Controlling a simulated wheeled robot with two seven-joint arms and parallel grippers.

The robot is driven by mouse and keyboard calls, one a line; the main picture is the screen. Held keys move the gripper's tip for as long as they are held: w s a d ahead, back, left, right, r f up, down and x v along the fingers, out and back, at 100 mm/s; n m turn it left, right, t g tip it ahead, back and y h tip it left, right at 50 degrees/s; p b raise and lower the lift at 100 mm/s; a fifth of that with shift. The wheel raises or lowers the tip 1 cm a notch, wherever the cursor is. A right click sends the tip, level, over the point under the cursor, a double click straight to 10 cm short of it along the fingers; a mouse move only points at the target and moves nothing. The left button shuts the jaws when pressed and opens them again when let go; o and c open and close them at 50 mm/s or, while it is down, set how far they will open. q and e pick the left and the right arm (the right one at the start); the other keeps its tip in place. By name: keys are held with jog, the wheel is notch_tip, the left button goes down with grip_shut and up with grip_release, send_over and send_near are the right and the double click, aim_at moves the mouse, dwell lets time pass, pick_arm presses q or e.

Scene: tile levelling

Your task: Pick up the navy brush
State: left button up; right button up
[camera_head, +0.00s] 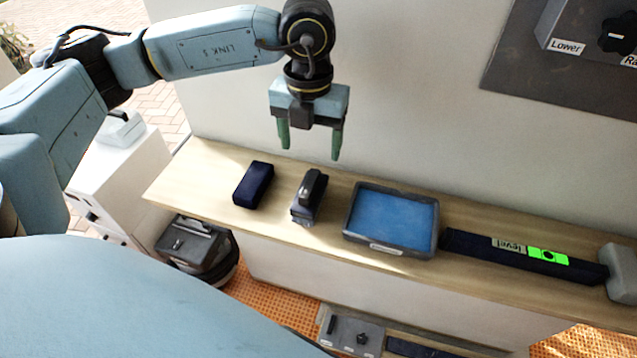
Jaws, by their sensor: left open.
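A dark navy block (253,184), which looks like the navy brush, lies on the left part of the wooden bench top (190,180). No bristles can be made out on it. Just right of it stands a grey tool (309,197) with a dark handle on top. My left gripper (310,150) points down, open and empty, its green fingers spread. In the picture it is above the grey tool and up to the right of the navy block, apart from both. My right gripper is not in view.
A grey tray with a blue inside (437,246) sits right of the tools. A long dark level (525,255) with a green window lies farther right, beside a grey block (622,270). A pale wall (420,100) rises behind the bench.

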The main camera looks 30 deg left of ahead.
aim_at(309, 183)
pick_arm(q)
jog(key=f, duration=0.3)
jog(key=shift+s+f, duration=0.3)
notch_tip(309, 183, down, 2)
jog(key=shift+f, duration=0.4)
jog(key=shift+a+f+p, duration=0.1)
jog(key=shift+f+p, duration=0.35)
jog(key=shift+f, duration=0.35)
notch_tip(309, 183, down, 3)
jog(key=shift+w+r, duration=0.15)
jog(key=shift+r, duration=0.05)
jog(key=shift+f, duration=0.55)
jog(key=c, duration=1.2)
jog(key=shift+c, duration=0.3)
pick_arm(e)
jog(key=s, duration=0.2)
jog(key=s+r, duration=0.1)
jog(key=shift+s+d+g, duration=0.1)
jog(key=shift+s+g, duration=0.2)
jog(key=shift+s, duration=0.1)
